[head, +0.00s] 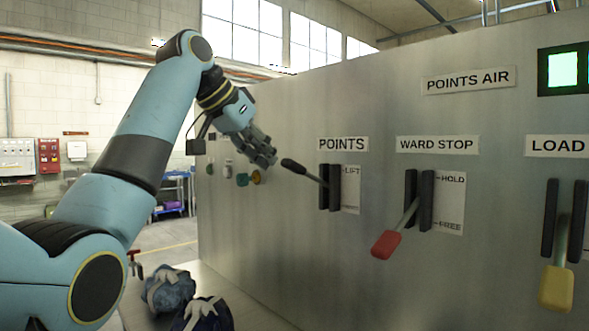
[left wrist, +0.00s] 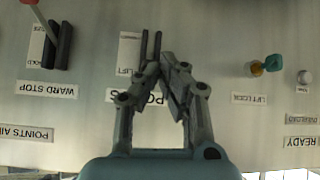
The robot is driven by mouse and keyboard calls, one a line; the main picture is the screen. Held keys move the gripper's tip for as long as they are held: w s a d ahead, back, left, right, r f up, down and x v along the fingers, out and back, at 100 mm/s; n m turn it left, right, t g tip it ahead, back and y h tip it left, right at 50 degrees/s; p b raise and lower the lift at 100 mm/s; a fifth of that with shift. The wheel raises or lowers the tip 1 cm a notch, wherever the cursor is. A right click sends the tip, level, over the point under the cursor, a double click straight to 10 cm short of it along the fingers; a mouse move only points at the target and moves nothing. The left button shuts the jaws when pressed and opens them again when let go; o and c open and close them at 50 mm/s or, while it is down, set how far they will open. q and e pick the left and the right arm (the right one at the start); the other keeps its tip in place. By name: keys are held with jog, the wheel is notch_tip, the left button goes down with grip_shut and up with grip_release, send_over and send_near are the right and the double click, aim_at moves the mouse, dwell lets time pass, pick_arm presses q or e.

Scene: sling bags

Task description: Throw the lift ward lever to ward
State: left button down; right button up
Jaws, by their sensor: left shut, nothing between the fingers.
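The black-handled lever (head: 305,173) sticks out of its dark slot guides (head: 330,188) under the POINTS sign (head: 342,144). Its handle points left and up, near the LIFT mark at the top of its plate (head: 350,189); the plate's lower mark is too small to read. My left gripper (head: 266,158) is shut and empty, just left of the handle's tip in the head view; I cannot tell whether they touch. In the left wrist view the gripper (left wrist: 165,70) covers part of the POINTS sign, and the black handle cannot be made out. My right gripper is not in view.
To the right are a red-handled lever (head: 386,243) under WARD STOP and a yellow-handled lever (head: 557,285) under LOAD. Blue bundles (head: 168,290) lie low in front.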

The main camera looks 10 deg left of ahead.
pick_arm(q)
notch_tip(320, 180, up, 12)
jog(key=d+m+h, duration=0.1)
jog(key=shift+s+m+t, duration=0.25)
jog(key=shift+m+t, duration=0.05)
jog(key=shift+d, duration=0.1)
jog(key=p, duration=0.5)
send_over(294, 161)
jog(key=w, duration=0.3)
jog(key=f, duration=0.4)
jog(key=d+f, duration=0.1)
jog(key=f, duration=0.1)
jog(key=shift+s+f, duration=0.1)
jog(key=shift+f, duration=0.05)
jog(key=f, duration=0.1)
jog(key=s+a+f, duration=0.1)
jog(key=f+p, duration=0.1)
jog(key=shift+s+a+f, duration=0.2)
jog(key=shift+s, duration=0.1)
jog(key=shift+f, duration=0.15)
jog(key=shift+d, duration=0.1)
